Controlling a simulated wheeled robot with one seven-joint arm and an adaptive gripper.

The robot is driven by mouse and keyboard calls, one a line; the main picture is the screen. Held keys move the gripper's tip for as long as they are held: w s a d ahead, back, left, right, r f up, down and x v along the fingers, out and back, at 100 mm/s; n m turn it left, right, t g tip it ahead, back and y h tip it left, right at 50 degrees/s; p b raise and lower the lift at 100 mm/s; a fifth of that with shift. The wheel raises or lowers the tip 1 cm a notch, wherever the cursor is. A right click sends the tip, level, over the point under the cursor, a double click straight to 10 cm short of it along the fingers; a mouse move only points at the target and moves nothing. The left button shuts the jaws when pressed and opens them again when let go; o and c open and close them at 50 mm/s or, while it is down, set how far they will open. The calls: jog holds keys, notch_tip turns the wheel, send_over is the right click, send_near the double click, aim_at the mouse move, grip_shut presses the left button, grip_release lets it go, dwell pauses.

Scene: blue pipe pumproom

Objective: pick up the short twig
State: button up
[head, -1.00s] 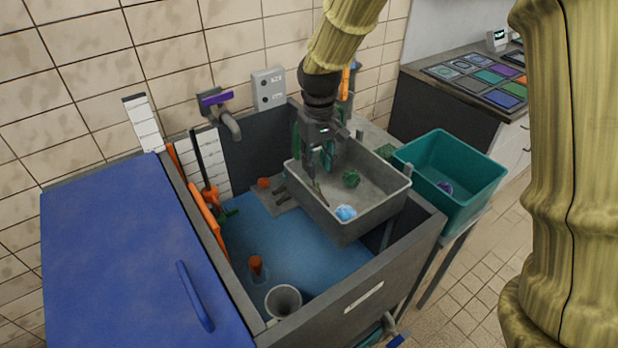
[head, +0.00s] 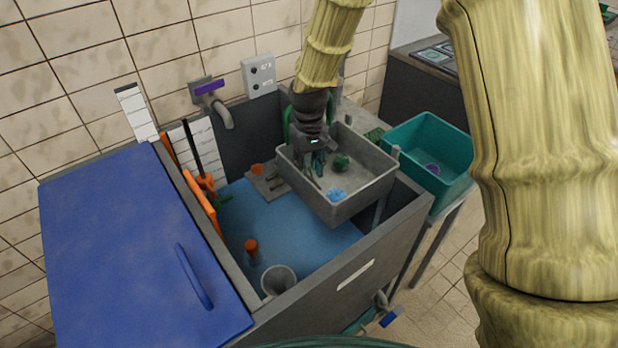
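My gripper (head: 316,163) points down into the grey tray (head: 352,208) that sits over the blue-floored basin. Its fingers are small and dark here, and I cannot tell whether they are open or shut. A thin brownish stick (head: 311,179), perhaps the short twig, lies in the left part of the tray just below the fingers. I cannot tell whether they touch it. A green clump (head: 341,162) lies right of the gripper, and a light blue spiky thing (head: 337,194) lies nearer the tray's front. My gripper hides part of the tray's back left.
A teal bin (head: 404,168) with a purple thing inside stands right of the tray. The basin (head: 300,231) holds a grey cup (head: 278,280) and an orange-topped object (head: 251,248). A blue lid (head: 135,255) covers the left. Dark pieces lie on a small ledge (head: 262,188) left of the tray.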

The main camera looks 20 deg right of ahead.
aim_at(309, 177)
jog(key=shift+w+f, duration=0.2)
jog(key=shift+f, duration=0.4)
jog(key=shift+w+f, duration=0.2)
jog(key=shift+f, duration=0.65)
jog(key=shift+s, duration=0.25)
jog(key=shift+f, duration=0.1)
jog(key=shift+w, duration=0.1)
jog(key=c, duration=0.5)
